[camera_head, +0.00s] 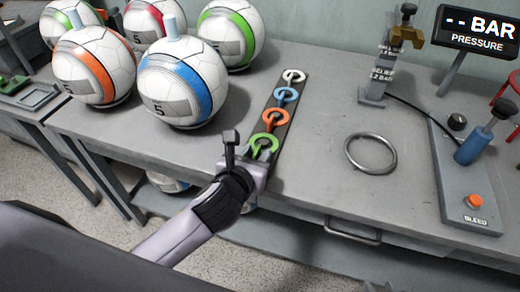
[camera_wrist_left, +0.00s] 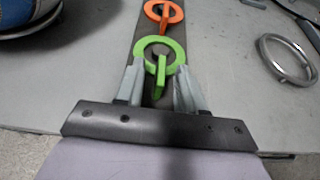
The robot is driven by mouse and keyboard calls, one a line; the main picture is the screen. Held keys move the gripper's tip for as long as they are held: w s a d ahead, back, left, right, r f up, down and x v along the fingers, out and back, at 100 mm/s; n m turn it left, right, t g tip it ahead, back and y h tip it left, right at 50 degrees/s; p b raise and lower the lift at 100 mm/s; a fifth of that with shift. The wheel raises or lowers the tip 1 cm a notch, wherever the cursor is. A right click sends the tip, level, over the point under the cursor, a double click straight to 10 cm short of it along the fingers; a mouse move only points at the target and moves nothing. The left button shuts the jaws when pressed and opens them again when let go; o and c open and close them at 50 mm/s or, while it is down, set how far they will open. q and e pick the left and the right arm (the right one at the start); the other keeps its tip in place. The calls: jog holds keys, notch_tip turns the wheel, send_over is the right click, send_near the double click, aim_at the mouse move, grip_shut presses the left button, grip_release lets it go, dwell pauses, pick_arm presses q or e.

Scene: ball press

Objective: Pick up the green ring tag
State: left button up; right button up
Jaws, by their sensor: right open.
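The green ring tag (camera_head: 264,145) lies at the near end of a dark strip (camera_head: 281,118) on the bench. In the left wrist view the green ring tag (camera_wrist_left: 159,57) is a flat ring with a raised tab pointing toward my gripper. My left gripper (camera_head: 258,158) is at the near end of the strip. In the left wrist view my left gripper (camera_wrist_left: 160,88) is open, one finger on each side of the tab, with gaps visible between.
Orange (camera_head: 275,120), blue (camera_head: 286,96) and white (camera_head: 293,76) tags lie farther along the strip. Several balls stand left of it, the blue-striped ball (camera_head: 182,84) nearest. A metal ring (camera_head: 371,153) lies to the right. A bleed panel (camera_head: 467,185) is at far right.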

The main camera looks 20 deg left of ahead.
pick_arm(q)
jog(key=shift+c, duration=0.3)
grip_shut()
